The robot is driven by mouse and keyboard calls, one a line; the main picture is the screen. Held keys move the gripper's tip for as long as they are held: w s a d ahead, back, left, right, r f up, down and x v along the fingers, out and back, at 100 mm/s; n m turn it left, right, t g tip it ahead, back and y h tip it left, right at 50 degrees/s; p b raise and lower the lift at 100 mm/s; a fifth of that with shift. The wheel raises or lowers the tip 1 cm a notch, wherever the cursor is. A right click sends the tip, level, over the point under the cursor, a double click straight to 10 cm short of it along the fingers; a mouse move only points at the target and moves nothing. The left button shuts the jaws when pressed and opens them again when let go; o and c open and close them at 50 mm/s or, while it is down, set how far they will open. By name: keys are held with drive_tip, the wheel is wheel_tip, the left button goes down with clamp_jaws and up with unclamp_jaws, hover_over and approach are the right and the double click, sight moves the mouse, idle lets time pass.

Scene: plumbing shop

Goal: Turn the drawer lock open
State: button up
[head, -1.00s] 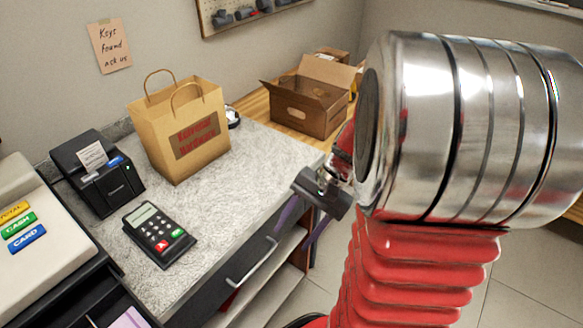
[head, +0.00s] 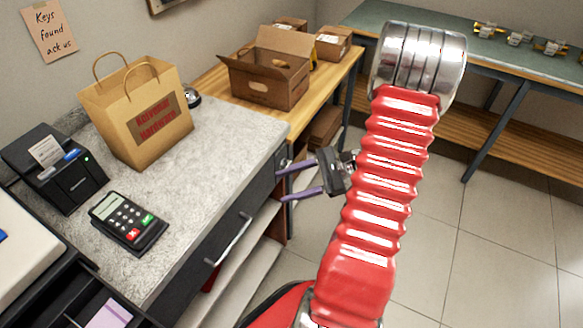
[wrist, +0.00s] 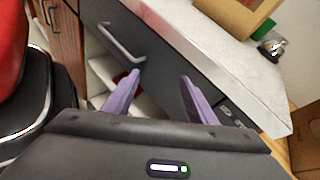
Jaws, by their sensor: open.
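The dark drawer front (head: 205,268) is under the grey speckled counter and has a metal bar handle (head: 232,240). In the wrist view the drawer front (wrist: 160,58) and the handle (wrist: 122,44) are beyond my fingers. My gripper (head: 283,186) has two purple fingers, spread apart and empty, pointing left toward the counter's right end. In the wrist view my gripper (wrist: 160,76) is open with only the drawer front behind the gap. Small dark fittings (wrist: 232,114) show right of the right finger; I cannot tell whether one is the lock.
On the counter (head: 215,150) are a paper bag (head: 140,125), a card terminal (head: 128,222) and a receipt printer (head: 55,170). A wooden bench (head: 325,90) with an open carton (head: 270,75) adjoins it. Open shelves (head: 235,285) lie below the drawer. The tiled floor (head: 460,240) is clear.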

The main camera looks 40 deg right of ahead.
drive_tip(key=s+d+f+m+t+h, duration=0.1)
drive_tip(key=d+f+m+t+h, duration=0.1)
drive_tip(key=d+f+m+t, duration=0.2)
drive_tip(key=s+d+f+m+t+h, duration=0.2)
drive_tip(key=d+m, duration=0.4)
drive_tip(key=d, duration=0.4)
wheel_tip(320, 180, down, 2)
drive_tip(key=t+h, duration=0.1)
drive_tip(key=t, duration=0.1)
drive_tip(key=shift+s+d+t, duration=0.15)
drive_tip(key=shift+s+t, duration=0.1)
drive_tip(key=shift+t, duration=0.05)
drive_tip(key=x, duration=1.3)
drive_tip(key=shift+w, duration=0.35)
drive_tip(key=shift+c, duration=0.4)
drive_tip(key=c, duration=1)
